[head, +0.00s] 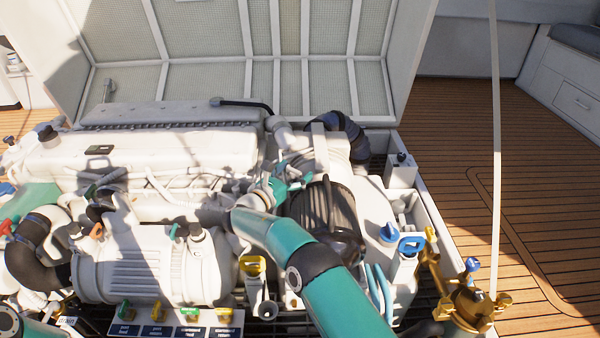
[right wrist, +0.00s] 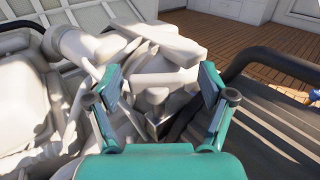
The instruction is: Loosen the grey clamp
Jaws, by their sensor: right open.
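My right gripper (head: 287,180) reaches in over the middle of the engine in the head view. In the right wrist view its two teal fingers (right wrist: 161,85) are spread wide with nothing held between them. A small grey fitting with a pale rounded knob (right wrist: 155,98) lies between and beyond the fingers, apart from both. It looks like the grey clamp, but I cannot tell for sure. In the head view my right gripper and arm hide that spot. My left gripper is not seen.
A black ribbed housing (head: 322,215) stands just right of the gripper. A black hose (head: 345,132) curves behind it. White pipes (right wrist: 125,48) crowd the space ahead of the fingers. The raised hatch lid (head: 240,45) closes off the back. Wooden deck (head: 455,130) is free at the right.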

